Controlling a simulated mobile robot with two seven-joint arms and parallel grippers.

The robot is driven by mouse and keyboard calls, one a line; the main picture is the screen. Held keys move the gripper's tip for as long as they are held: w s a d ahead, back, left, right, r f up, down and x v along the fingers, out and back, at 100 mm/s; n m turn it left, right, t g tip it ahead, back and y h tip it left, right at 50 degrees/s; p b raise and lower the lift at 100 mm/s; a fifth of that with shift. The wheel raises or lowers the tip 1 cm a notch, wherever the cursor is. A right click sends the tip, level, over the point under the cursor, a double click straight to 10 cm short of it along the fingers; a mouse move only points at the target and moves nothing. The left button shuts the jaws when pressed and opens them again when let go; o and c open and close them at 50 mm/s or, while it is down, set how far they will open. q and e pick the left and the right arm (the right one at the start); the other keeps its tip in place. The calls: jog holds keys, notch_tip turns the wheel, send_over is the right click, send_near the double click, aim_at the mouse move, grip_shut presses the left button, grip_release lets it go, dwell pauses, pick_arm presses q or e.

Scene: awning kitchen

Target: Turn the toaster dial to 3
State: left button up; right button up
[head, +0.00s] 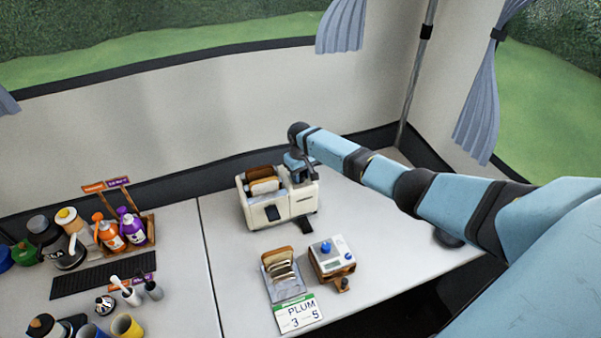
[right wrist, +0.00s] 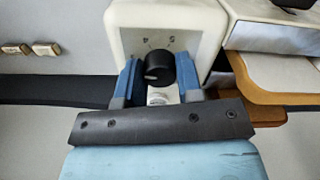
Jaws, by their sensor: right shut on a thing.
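The cream toaster (head: 257,214) stands on the white table with bread slices in its slots. My right gripper (head: 300,173) is at the toaster's back right end. In the right wrist view the toaster's end face (right wrist: 190,18) fills the top. The round black dial (right wrist: 160,66) sits between the blue fingers of my right gripper (right wrist: 157,74), which is shut on it. Numbers 4 and 5 show above the dial. A pale mark shows on the dial's left side; its exact setting is hard to read. My left gripper is out of view.
Bottles (head: 109,234) and cups (head: 126,326) crowd the left. Bare tabletop lies right of the toaster.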

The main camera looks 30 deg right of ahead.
jog(key=shift+w, duration=0.1)
dwell(0.3)
jog(key=o, duration=0.9)
jog(key=shift+r, duration=0.1)
notch_tip(320, 180, up, 14)
jog(key=shift+f+b, duration=0.15)
jog(key=shift+b, duration=0.45)
